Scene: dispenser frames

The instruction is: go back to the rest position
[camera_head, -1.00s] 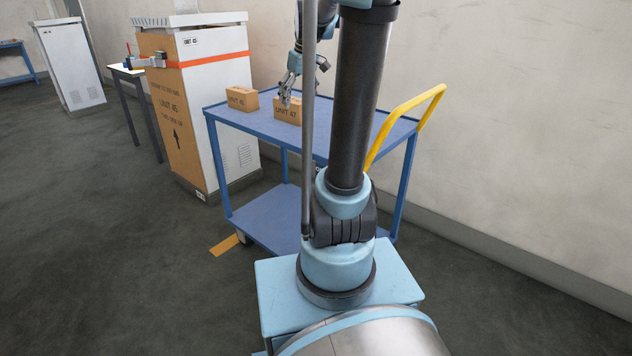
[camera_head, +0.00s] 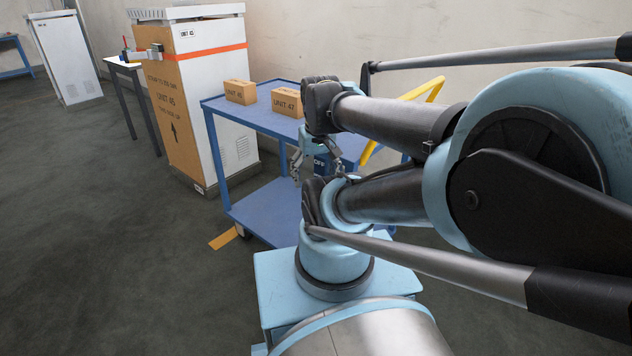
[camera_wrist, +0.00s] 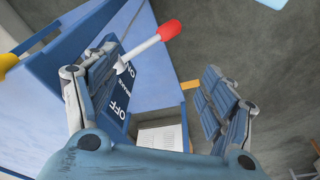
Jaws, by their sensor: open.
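My gripper (camera_head: 300,170) is in front of the blue trolley (camera_head: 245,118), below its top shelf in the picture, beside my folded arm. My arm hides part of it. In the wrist view my gripper (camera_wrist: 160,80) has its two fingers spread apart. A dark panel (camera_wrist: 122,95) marked ON and OFF shows behind the left finger, with a white lever (camera_wrist: 140,50) with a red tip crossing it. I cannot tell what the panel is fixed to. Nothing is visibly clasped between the fingers.
Two brown boxes, UNIT 46 (camera_head: 240,92) and UNIT 47 (camera_head: 287,101), stand apart on the trolley top. The trolley's yellow handle (camera_head: 432,88) is partly behind my arm. A tall UNIT 45 cabinet (camera_head: 213,115) stands left of the trolley. The floor at left is open.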

